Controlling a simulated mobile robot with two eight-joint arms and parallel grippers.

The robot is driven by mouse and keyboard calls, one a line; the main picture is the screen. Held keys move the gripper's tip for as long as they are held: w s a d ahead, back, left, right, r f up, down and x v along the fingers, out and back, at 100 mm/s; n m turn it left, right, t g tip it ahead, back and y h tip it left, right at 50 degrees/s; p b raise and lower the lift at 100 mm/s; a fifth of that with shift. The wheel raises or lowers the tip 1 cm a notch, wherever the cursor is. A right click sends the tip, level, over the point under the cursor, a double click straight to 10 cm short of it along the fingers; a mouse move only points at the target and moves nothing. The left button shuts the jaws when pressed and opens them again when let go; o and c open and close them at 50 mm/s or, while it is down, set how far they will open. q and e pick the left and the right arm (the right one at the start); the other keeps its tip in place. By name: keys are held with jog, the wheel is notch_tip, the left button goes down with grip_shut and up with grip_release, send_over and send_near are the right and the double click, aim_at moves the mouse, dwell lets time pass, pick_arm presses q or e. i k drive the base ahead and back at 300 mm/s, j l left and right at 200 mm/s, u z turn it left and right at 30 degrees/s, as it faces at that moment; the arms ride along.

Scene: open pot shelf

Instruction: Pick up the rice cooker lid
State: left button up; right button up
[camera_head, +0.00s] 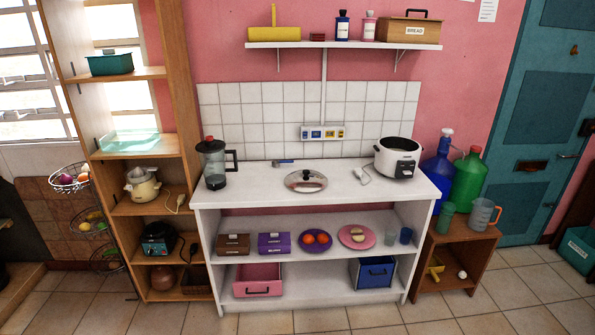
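The rice cooker lid (306,187) lies on the white counter top, near its middle; it is round and glassy with a metal rim, and a reddish-brown bar shows across it. The white rice cooker (397,158) stands open, without a lid on it, at the right end of the counter. A white cord and plug (362,175) lie beside it. Neither of my grippers is in view.
A blender (213,163) stands at the counter's left end. A small blue-handled tool (284,163) lies behind the lid. A wall shelf (340,45) hangs above. The counter (255,183) around the lid is mostly bare, and the tiled floor (330,319) in front is clear.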

aim_at(305, 180)
jog(key=i+l+u, duration=0.1)
jog(key=i, duration=0.4)
jog(key=i+l+u, duration=0.1)
jog(key=i, duration=0.35)
jog(key=i+l+u, duration=0.1)
jog(key=i+l, duration=0.15)
jog(key=i, duration=0.25)
